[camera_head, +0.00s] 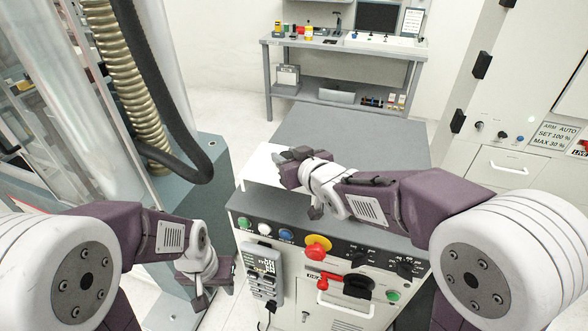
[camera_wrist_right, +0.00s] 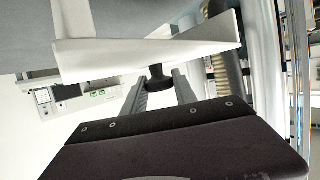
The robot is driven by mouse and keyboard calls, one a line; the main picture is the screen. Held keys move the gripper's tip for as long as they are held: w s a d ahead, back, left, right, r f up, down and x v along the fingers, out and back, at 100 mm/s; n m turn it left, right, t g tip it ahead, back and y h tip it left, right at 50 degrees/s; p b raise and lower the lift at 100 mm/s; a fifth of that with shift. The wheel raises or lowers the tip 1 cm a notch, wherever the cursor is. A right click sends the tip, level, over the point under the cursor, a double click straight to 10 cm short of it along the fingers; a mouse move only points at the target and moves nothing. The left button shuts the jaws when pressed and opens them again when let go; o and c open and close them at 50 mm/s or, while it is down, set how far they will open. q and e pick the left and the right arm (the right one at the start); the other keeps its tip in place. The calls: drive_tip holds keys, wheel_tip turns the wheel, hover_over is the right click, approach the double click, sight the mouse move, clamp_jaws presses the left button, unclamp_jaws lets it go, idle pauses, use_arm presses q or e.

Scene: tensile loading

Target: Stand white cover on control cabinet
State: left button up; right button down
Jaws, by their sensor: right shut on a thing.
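In the right wrist view the cover (camera_wrist_right: 150,58) looks like a white panel with a folded edge. A black knob (camera_wrist_right: 158,78) on it sits between the fingers of my right gripper (camera_wrist_right: 160,84), which is shut on it. I cannot tell whether the cover touches the cabinet top. My left gripper (camera_head: 215,278) hangs low, left of the cabinet front, away from the cover; its jaw opening is unclear.
The cabinet front has a red emergency button (camera_head: 316,252), coloured buttons and a red-and-black switch (camera_head: 345,286). A grey handheld unit (camera_head: 262,268) hangs at its left. A glazed machine with a hose (camera_head: 120,80) stands left, a workbench (camera_head: 345,45) behind. The grey top is mostly clear.

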drive_tip(key=w, duration=0.1)
drive_tip(key=w+d+f, duration=0.1)
drive_tip(key=w, duration=0.1)
drive_tip(key=shift+d+f, duration=0.2)
drive_tip(key=shift+f, duration=0.1)
drive_tip(key=shift+w+d+f, duration=0.2)
drive_tip(key=shift+w+f, duration=0.1)
drive_tip(key=f, duration=0.3)
drive_tip(key=shift+s+f, duration=0.2)
drive_tip(key=shift+f, duration=0.1)
drive_tip(key=shift+w+a+f, duration=0.1)
drive_tip(key=shift+w+f, duration=0.05)
use_arm(q)
drive_tip(key=shift+r, duration=0.25)
drive_tip(key=shift+f, duration=0.1)
use_arm(e)
drive_tip(key=shift+f, duration=0.1)
drive_tip(key=shift+f+b, duration=0.15)
drive_tip(key=shift+b, duration=0.15)
drive_tip(key=c, duration=1)
unclamp_jaws()
